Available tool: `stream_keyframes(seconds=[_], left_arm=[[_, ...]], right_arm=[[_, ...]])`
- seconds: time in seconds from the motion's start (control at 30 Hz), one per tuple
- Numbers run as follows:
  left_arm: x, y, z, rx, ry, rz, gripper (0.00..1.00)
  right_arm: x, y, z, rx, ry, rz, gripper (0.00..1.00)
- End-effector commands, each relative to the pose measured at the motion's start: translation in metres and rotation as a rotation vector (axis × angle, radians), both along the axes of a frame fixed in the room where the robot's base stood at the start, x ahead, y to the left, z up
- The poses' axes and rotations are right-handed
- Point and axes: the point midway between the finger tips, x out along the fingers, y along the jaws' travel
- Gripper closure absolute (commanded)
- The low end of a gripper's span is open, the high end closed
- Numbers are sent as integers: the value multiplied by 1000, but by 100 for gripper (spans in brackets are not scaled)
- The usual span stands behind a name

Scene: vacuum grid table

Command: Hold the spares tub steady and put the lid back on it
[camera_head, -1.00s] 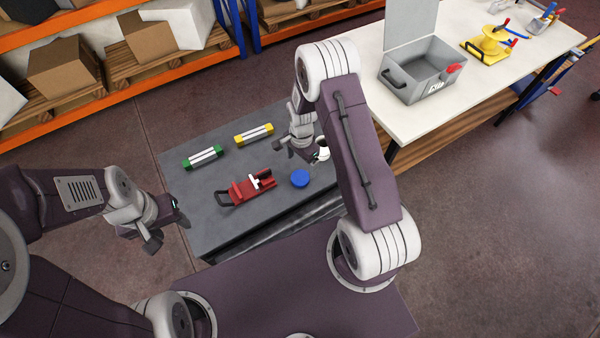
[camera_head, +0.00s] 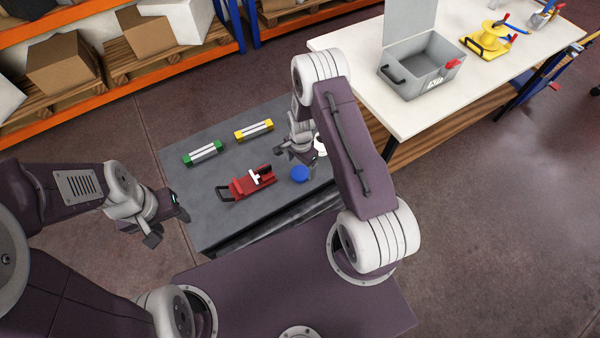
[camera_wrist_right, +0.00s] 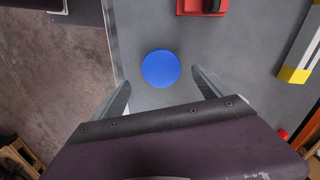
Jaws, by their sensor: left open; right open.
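The blue round lid (camera_head: 300,174) lies flat on the grey table near its front edge. It also shows in the right wrist view (camera_wrist_right: 161,69), between my open fingers. My right gripper (camera_head: 297,159) is open and empty, just behind the lid in the head view and above the table. A white round thing, seemingly the spares tub (camera_head: 320,146), stands right of that gripper, partly hidden by my right arm. My left gripper (camera_head: 168,222) is open and empty, off the table's left edge.
A red fixture (camera_head: 250,184) sits left of the lid on the grey table (camera_head: 210,215). A green-ended bar (camera_head: 203,153) and a yellow-ended bar (camera_head: 253,131) lie behind it. A white bench with a grey open box (camera_head: 425,75) stands at the right.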

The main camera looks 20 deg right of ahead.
Motion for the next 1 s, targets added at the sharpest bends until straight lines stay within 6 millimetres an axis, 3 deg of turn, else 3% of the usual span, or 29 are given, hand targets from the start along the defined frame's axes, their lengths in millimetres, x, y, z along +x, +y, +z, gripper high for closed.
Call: stream_keyframes(seconds=[0.1, 0.3, 0.63, 0.67, 0.87, 1.0], left_arm=[[0, 0, 10, 0, 0, 0, 49], [0, 0, 11, 0, 0, 0, 49], [0, 0, 11, 0, 0, 0, 49], [0, 0, 11, 0, 0, 0, 49], [0, 0, 11, 0, 0, 0, 49], [0, 0, 11, 0, 0, 0, 49]], right_arm=[[1, -1, -18, 1, 4, -1, 12], [2, -1, -42, 0, 2, 0, 12], [3, -1, -43, 0, 0, 0, 12], [3, -1, -43, 0, 0, 0, 17], [3, -1, -43, 0, 0, 0, 73], [3, -1, -43, 0, 0, 0, 75]])
